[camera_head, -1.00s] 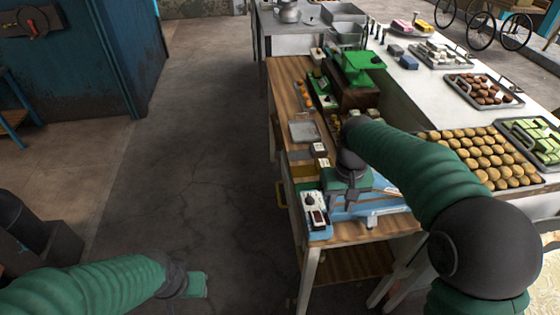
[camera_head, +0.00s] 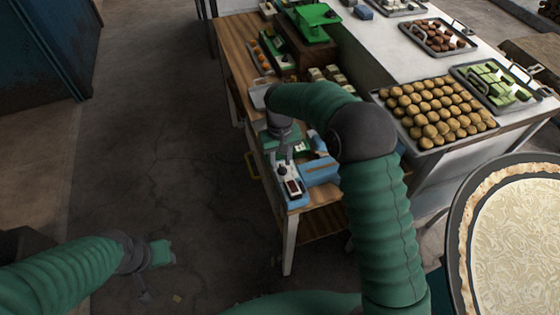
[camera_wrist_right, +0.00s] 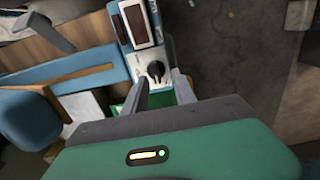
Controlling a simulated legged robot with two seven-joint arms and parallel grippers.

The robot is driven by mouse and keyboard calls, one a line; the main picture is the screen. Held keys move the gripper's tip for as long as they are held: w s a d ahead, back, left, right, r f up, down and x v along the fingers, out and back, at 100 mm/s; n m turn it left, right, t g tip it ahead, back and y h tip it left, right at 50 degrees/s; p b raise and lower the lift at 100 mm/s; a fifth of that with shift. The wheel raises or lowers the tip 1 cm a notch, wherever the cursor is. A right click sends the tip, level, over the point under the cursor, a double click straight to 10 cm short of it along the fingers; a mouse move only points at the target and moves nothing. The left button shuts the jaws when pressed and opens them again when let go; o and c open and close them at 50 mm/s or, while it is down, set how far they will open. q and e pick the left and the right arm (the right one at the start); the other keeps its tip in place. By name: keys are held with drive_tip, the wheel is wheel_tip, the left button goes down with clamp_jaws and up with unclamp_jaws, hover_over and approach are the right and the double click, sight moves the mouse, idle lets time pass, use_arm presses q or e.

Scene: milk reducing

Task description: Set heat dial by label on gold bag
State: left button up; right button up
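A blue device (camera_head: 317,171) with a white control panel (camera_head: 289,184) stands at the near end of the wooden table. In the right wrist view, a black heat dial (camera_wrist_right: 156,71) sits on the panel beside a dark red display (camera_wrist_right: 137,24). My right gripper (camera_wrist_right: 160,78) is open, its two fingers on either side of the dial in that view; contact cannot be told. In the head view my right gripper (camera_head: 286,155) is just above the panel. My left gripper (camera_head: 160,253) is over the floor, its finger opening unclear. I cannot make out a gold bag or its label.
A green scale (camera_head: 313,22) and a grey tray (camera_head: 258,98) are on the wooden table (camera_head: 236,40). To the right, a white counter (camera_head: 372,48) holds a tray of round buns (camera_head: 435,112) and other trays. A large round dish (camera_head: 515,240) is at lower right. The floor at left is clear.

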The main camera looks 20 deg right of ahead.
drive_tip(key=shift+s+f, duration=0.3)
drive_tip(key=shift+f, duration=0.45)
drive_tip(key=shift+d+f, duration=0.25)
drive_tip(key=shift+d, duration=0.25)
drive_tip(key=shift+w, duration=0.15)
drive_tip(key=c, duration=0.4)
drive_tip(key=shift+a, duration=0.3)
clamp_jaws()
